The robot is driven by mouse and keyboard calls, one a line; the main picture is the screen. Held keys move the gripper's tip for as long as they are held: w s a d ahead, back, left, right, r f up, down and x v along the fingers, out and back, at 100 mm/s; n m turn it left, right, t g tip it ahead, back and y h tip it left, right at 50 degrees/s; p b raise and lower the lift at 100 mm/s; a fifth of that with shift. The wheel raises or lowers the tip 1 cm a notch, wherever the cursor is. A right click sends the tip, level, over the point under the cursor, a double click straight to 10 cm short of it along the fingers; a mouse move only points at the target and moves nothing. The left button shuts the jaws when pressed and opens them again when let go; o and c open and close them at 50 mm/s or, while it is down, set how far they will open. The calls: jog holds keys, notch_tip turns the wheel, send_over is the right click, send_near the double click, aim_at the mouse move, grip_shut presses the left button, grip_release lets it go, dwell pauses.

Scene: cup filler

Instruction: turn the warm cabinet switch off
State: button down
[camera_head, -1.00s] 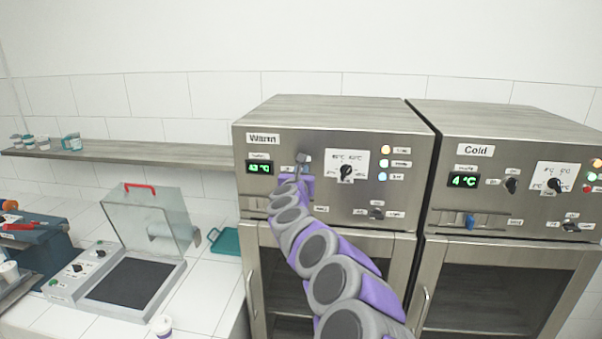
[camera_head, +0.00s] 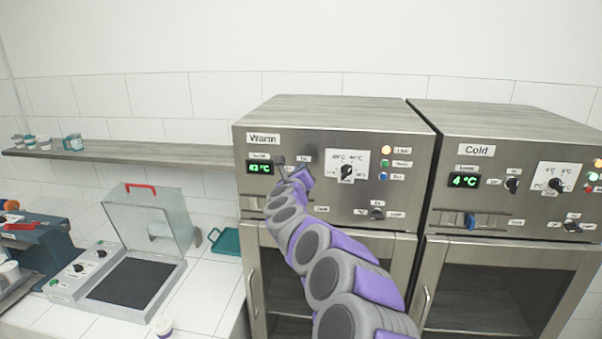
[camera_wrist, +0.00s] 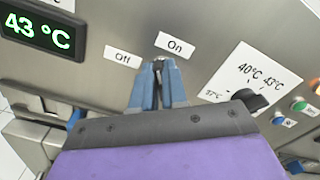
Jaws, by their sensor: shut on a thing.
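The warm cabinet (camera_head: 330,125) is the left of two steel cabinets, labelled "Warm". Its display (camera_wrist: 42,38) is lit and reads 43 °C. The "Off" label (camera_wrist: 123,58) and the "On" label (camera_wrist: 176,46) flank the switch in the wrist view. My gripper (camera_wrist: 158,78) is shut on the switch (camera_wrist: 160,65), between and just below these labels. The fingers hide most of the switch, so I cannot tell its exact setting. In the head view my purple and grey arm reaches up to the panel just right of the display.
A temperature dial (camera_wrist: 250,98) sits close to the right of my gripper, with indicator lights (camera_head: 386,150) farther right. The cold cabinet (camera_head: 510,125) adjoins on the right. A machine with a clear lid (camera_head: 150,220) and a teal tray (camera_head: 226,241) stand left.

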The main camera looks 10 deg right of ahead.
jog(key=n+p, duration=0.1)
jog(key=n, duration=0.2)
jog(key=n+p, duration=0.1)
jog(key=n, duration=0.3)
jog(key=f+n+p, duration=0.1)
jog(key=n, duration=0.3)
jog(key=shift+w+a+f+p, duration=0.1)
jog(key=shift+a+p, duration=0.2)
jog(key=shift+p, duration=0.1)
jog(key=shift+f, duration=0.15)
jog(key=c, duration=1.2)
grip_release()
jog(key=shift+a, duration=0.15)
jog(key=shift+o, duration=0.2)
jog(key=shift+a, duration=0.1)
jog(key=b+v, duration=0.2)
jog(key=v, duration=1.5)
